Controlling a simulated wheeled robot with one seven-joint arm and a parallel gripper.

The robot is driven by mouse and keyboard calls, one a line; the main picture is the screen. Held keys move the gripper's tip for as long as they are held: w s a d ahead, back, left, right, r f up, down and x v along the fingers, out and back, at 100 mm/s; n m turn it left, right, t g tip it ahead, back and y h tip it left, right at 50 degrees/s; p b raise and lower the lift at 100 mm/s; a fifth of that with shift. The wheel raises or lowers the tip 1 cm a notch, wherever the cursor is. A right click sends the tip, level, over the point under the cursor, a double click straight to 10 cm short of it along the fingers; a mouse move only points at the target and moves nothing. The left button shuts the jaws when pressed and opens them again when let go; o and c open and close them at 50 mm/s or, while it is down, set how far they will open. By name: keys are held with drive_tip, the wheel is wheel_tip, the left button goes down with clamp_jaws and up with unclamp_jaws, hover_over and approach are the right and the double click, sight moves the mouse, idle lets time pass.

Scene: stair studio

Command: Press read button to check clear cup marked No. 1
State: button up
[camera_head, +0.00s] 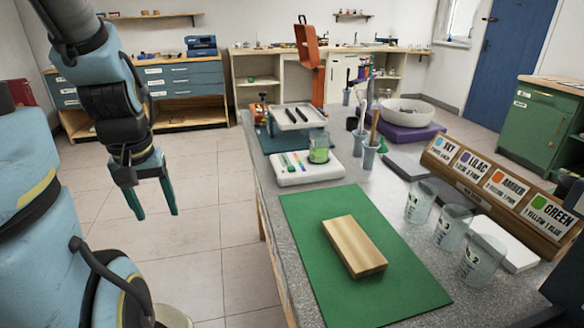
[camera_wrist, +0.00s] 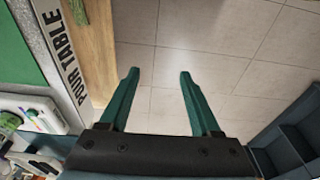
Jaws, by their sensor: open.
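A white device (camera_head: 297,175) with coloured marks on its top sits on the grey table behind the green mat. A clear cup (camera_head: 319,148) with green liquid stands on its right part; its label is too small to read. The device (camera_wrist: 50,105) and part of the green cup (camera_wrist: 9,121) also show at the left edge of the wrist view. I cannot tell which mark is the read button. My gripper (camera_head: 157,215) is open and empty, pointing down over the floor left of the table. In the wrist view its fingers (camera_wrist: 158,74) are apart above floor tiles.
Several clear cups, including one marked 2 (camera_head: 481,262), stand at the table's right near a recipe board (camera_head: 500,185). A wooden block (camera_head: 354,246) lies on the green mat (camera_head: 305,235). An orange stand (camera_head: 309,55) rises at the back. The table edge lies beside my gripper.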

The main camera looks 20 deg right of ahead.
clamp_jaws()
idle(1.2)
